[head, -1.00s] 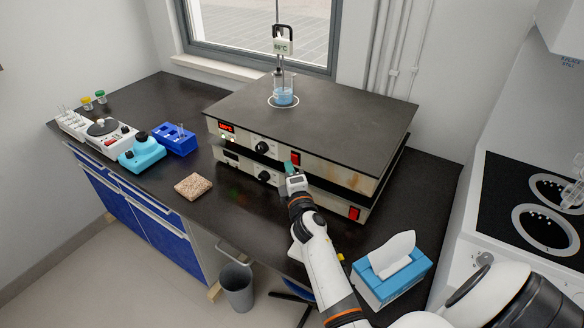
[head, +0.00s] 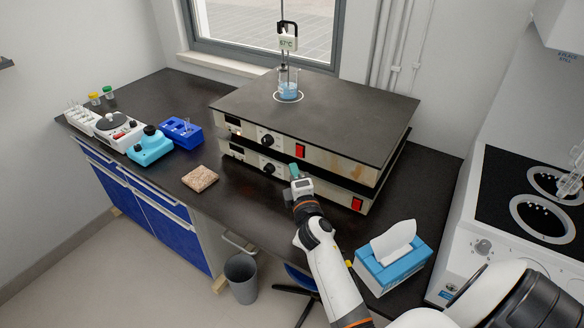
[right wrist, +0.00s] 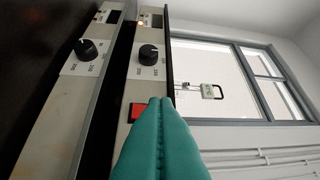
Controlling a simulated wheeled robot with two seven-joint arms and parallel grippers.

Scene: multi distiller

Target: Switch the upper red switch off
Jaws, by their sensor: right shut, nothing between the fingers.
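The upper red switch (head: 300,151) is on the front of the upper hot plate (head: 262,139), right of its black knob. In the right wrist view this switch (right wrist: 138,110) is partly covered by my teal fingers. My right gripper (head: 294,168) is shut and empty, its fingertips just below and left of the switch in the head view. It also shows in the right wrist view (right wrist: 160,110); I cannot tell whether it touches the panel. The upper hot plate's display (right wrist: 157,20) looks dark, with a small orange light (right wrist: 140,23) beside it. My left gripper is out of view.
A second hot plate (head: 320,190) sits underneath, with its own red switch (head: 357,204). A beaker (head: 288,91) of blue liquid with a thermometer stands on top. A tissue box (head: 394,270) is right of my arm.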

